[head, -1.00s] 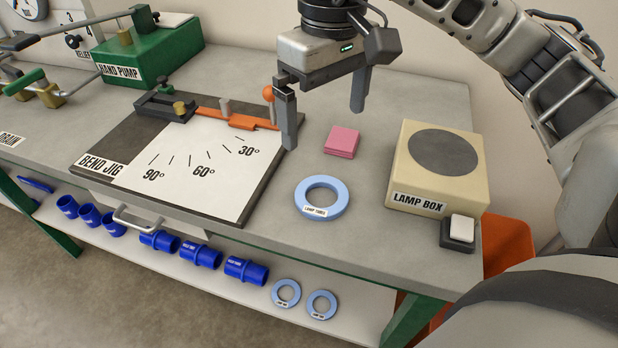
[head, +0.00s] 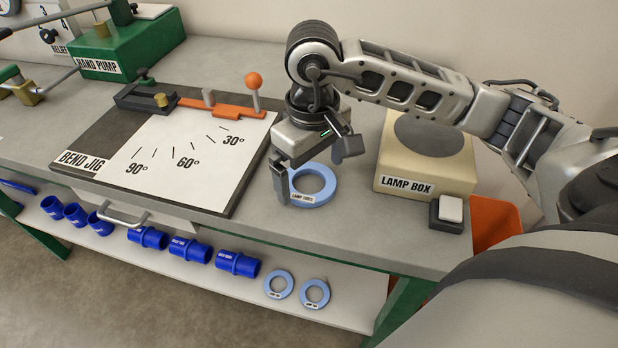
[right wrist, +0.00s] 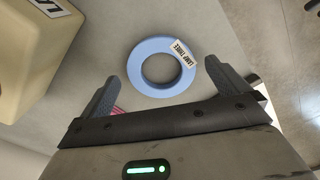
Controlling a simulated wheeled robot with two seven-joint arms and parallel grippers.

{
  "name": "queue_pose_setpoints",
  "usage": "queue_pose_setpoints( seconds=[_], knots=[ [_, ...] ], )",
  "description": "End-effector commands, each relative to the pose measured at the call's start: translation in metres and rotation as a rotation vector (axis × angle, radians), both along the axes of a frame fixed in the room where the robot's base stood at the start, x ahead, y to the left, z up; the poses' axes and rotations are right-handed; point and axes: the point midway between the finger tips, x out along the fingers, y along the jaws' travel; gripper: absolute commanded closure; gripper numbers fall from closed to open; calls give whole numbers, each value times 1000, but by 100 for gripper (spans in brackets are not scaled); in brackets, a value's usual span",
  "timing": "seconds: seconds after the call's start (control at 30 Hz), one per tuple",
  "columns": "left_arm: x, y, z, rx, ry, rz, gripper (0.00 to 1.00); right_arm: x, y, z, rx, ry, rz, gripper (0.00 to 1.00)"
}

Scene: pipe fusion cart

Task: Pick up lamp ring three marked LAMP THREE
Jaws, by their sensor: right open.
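Lamp ring three, a light blue flat ring (head: 325,184) with a white LAMP THREE label, lies flat on the grey bench top between the bend jig and the lamp box. It also shows in the right wrist view (right wrist: 142,70), ahead of and between the two fingers. My right gripper (head: 306,180) is open above the ring and hides part of it in the head view; its fingers (right wrist: 160,92) hold nothing. I cannot tell how high the fingertips are above the bench. My left gripper is out of view.
The cream lamp box (head: 447,172) with a dark disc stands right of the ring, a white-topped switch (head: 450,210) before it. The bend jig (head: 195,165) lies left. Two more blue rings (head: 279,285) and several blue couplings (head: 190,250) sit on the lower shelf (head: 345,305).

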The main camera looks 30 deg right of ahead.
Motion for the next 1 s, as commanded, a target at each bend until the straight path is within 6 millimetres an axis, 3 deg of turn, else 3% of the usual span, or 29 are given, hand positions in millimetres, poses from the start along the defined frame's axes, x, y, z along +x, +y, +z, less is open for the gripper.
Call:
queue_pose_setpoints(
  seconds=[0.13,0.37,0.5,0.53,0.83,1.0],
  knots=[
    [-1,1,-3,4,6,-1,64,0,0,-13,1,1,1,0],
    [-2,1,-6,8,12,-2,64,0,0,-15,0,-1,1,0],
    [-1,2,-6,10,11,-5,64,0,0,-15,0,-1,1,39],
    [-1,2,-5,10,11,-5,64,0,0,-15,0,-1,1,41],
    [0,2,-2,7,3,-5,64,0,0,-13,0,-2,1,41],
    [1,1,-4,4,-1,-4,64,1,0,-3,0,-5,1,41]
  ],
)
